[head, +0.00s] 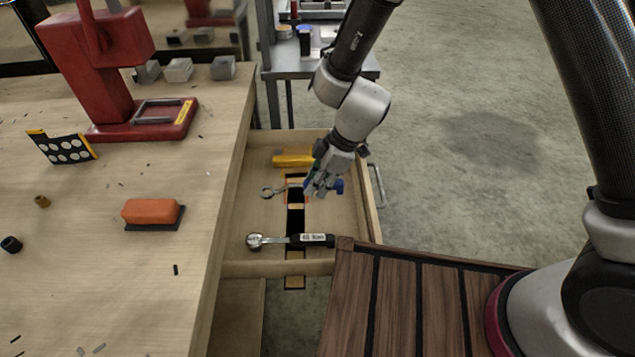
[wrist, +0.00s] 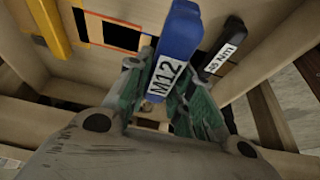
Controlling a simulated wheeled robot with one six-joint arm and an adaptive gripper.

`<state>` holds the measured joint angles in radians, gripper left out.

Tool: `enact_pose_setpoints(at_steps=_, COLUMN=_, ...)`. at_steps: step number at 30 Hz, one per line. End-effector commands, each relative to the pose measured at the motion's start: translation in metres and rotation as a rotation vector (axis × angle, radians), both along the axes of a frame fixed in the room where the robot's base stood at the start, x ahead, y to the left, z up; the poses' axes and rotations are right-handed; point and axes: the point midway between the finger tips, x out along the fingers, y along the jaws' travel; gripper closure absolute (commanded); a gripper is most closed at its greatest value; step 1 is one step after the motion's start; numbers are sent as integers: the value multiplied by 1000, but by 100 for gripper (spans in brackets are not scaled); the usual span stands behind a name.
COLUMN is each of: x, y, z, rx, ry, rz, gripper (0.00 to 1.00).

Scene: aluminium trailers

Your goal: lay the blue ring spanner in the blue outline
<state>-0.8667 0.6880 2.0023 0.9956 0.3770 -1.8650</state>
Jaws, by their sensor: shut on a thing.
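The blue ring spanner shows its metal ring end (head: 267,192) to the left of my gripper (head: 317,186) and its blue handle (head: 338,186) to the right in the head view. In the wrist view its blue handle (wrist: 176,50), marked M12, lies between the green fingers of my gripper (wrist: 162,97), which is shut on it. The spanner is over the open drawer (head: 258,165); its height above the drawer floor is hard to tell. An orange-edged dark cut-out (wrist: 115,36) shows in the drawer floor in the wrist view.
A ratchet wrench (head: 285,240) with a black handle lies across the drawer's near part. A yellow tool (head: 293,159) lies at its back. The workbench (head: 130,270) on the left holds a red press (head: 110,90) and an orange block (head: 151,211). Drawer walls surround my gripper.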

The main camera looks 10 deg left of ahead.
Motion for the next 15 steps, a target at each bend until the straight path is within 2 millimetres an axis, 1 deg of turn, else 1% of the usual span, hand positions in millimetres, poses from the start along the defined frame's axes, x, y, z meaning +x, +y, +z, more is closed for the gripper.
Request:
enact_pose_setpoints(at_steps=5, x=0, y=-1, z=0, rx=2, ry=1, rz=-1, gripper=100)
enact_pose_setpoints(at_steps=10, x=0, y=2, z=-10, rx=2, ry=1, rz=-1, gripper=100)
enact_pose_setpoints(at_steps=15, x=-1, y=7, z=-24, rx=1, ry=2, rz=-1, gripper=100)
